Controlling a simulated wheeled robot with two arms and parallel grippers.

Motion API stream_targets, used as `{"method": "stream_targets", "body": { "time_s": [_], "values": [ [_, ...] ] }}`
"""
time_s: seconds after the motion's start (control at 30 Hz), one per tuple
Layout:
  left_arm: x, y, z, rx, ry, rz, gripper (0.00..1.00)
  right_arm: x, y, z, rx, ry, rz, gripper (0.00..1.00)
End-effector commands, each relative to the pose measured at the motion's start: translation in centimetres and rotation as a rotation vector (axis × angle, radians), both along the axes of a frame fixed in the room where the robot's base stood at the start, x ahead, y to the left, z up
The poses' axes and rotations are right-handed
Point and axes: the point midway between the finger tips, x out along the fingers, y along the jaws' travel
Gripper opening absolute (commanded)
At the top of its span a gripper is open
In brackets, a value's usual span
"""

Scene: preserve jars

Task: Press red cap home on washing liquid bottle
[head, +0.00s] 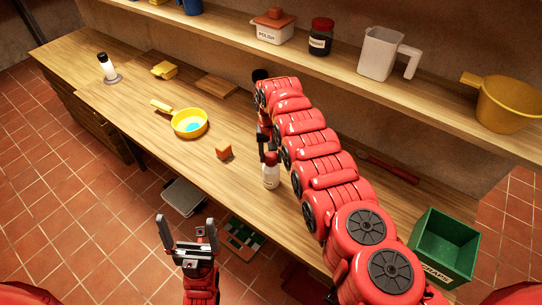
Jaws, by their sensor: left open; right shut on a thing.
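My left gripper (187,230) is open and empty, in front of the bench and clear of the bottle.
A green crate (445,245) stands at the right.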

Motion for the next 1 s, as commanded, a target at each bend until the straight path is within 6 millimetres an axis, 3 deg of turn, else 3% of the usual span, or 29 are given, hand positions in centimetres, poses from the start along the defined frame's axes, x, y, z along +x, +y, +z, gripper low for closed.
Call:
{"method": "stream_targets", "body": {
  "time_s": [0.43,0.47,0.63,1.0],
  "values": [
    [0.0,0.0,0.03,0.0,0.0,0.0,1.0,-0.09,-0.05,-0.44,0.0,0.0,0.0,0.16],
    [0.0,0.0,0.04,0.0,0.0,0.0,1.0,-0.13,-0.06,-0.49,0.0,0.001,0.0,0.58],
    [0.0,0.0,0.03,0.0,0.0,0.0,1.0,-0.11,-0.06,-0.44,0.0,0.001,0.0,0.88],
    [0.0,0.0,0.01,0.0,0.0,0.0,1.0,-0.07,-0.06,-0.31,0.0,0.0,0.0,0.91]
  ]
}}
